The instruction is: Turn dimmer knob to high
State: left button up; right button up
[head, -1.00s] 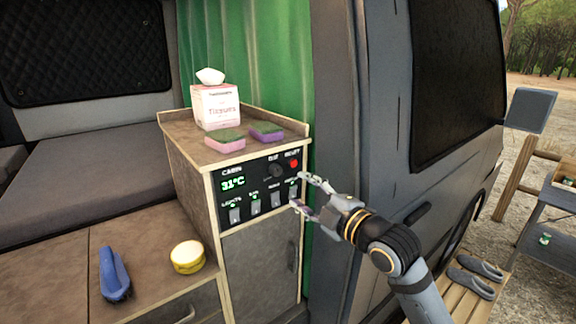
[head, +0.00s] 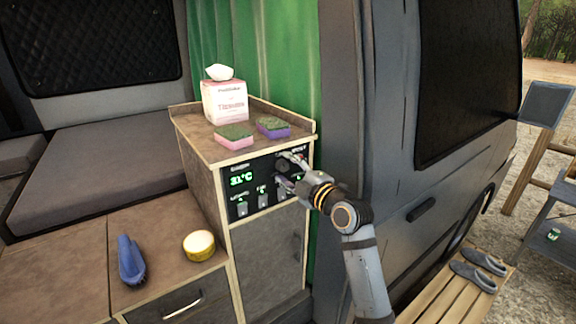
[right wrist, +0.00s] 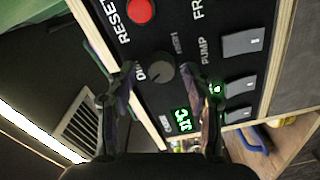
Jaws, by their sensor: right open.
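The dark round dimmer knob (head: 283,165) sits on the upper part of the black control panel (head: 252,193), partly hidden by my right gripper. In the right wrist view the knob (right wrist: 159,69) shows between the fingers, with lettering on either side; its setting is hard to tell. My right gripper (head: 290,170) is open in front of the panel, one finger to each side of the knob. In the right wrist view my right gripper (right wrist: 170,70) holds nothing. My left gripper is not in view.
A red reset button (right wrist: 141,12) and several grey switches (right wrist: 243,43) share the panel. On the cabinet top stand a tissue box (head: 224,101), a pink sponge (head: 234,138) and a purple sponge (head: 273,128). A blue brush (head: 130,262) and a yellow tin (head: 199,246) lie on the lower counter.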

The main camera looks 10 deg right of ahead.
jog(key=shift+d, duration=0.1)
jog(key=shift+c, duration=0.6)
grip_shut()
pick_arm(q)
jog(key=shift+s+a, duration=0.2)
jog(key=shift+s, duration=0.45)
pick_arm(e)
jog(key=shift+m, duration=0.3)
